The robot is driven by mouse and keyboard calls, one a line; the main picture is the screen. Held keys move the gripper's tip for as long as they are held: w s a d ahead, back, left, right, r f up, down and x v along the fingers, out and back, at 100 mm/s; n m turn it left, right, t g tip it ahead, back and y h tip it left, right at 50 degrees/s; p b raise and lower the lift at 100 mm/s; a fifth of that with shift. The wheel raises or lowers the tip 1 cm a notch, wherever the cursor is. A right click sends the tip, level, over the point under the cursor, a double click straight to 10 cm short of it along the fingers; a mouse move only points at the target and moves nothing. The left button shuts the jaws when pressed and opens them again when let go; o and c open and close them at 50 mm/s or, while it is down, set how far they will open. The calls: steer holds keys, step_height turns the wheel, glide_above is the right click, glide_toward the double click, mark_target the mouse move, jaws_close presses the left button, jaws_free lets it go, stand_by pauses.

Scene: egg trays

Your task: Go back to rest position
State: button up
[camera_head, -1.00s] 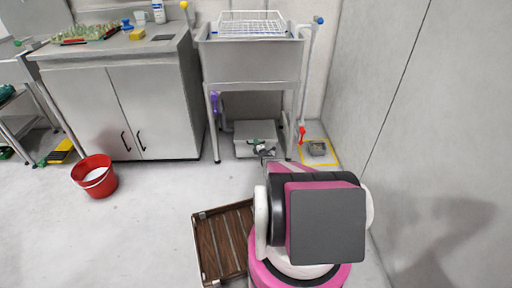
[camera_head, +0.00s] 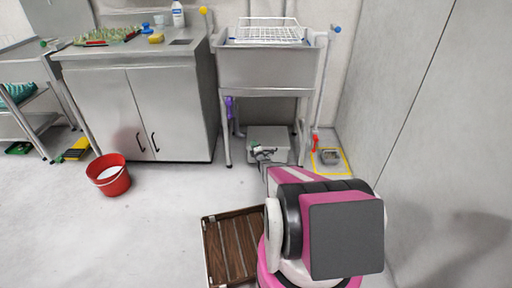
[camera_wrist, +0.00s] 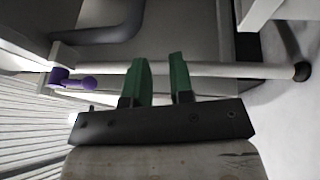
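My gripper (camera_wrist: 160,82) shows in the wrist view with two green fingers standing apart and nothing between them, so it is open and empty. In the head view my gripper (camera_head: 262,152) is small, in front of the grey box (camera_head: 282,137) under the sink. My arm fills the lower right of the head view and hides part of the floor. Several green items (camera_head: 105,36), which may be egg trays, lie on the counter at the upper left; their details are too small to tell.
A steel sink (camera_head: 262,68) holds a white wire rack (camera_head: 265,32). A cabinet (camera_head: 140,112) stands left of it. A red bucket (camera_head: 109,176) and a brown slatted crate (camera_head: 230,250) are on the floor. A wall closes the right side. The floor at left front is clear.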

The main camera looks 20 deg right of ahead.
stand_by(0.3)
steer(key=s+a+r+m+g+h, duration=0.4)
steer(key=s+r+m+g, duration=0.45)
steer(key=r, duration=0.45)
steer(key=s+a+r+m+g, duration=0.3)
steer(key=s+r, duration=0.2)
steer(key=s, duration=0.6)
steer(key=s+a+r+m+g+y, duration=0.1)
steer(key=s+a+r+m+g, duration=0.2)
steer(key=s, duration=0.8)
steer(key=s+a+r+m+g, duration=0.2)
steer(key=s+r+m+g, duration=0.3)
steer(key=s, duration=0.7)
step_height(320, 180, up, 2)
steer(key=shift+a+r+y, duration=0.25)
steer(key=shift+a+y, duration=0.05)
steer(key=shift+a, duration=0.1)
steer(key=shift+m, duration=0.25)
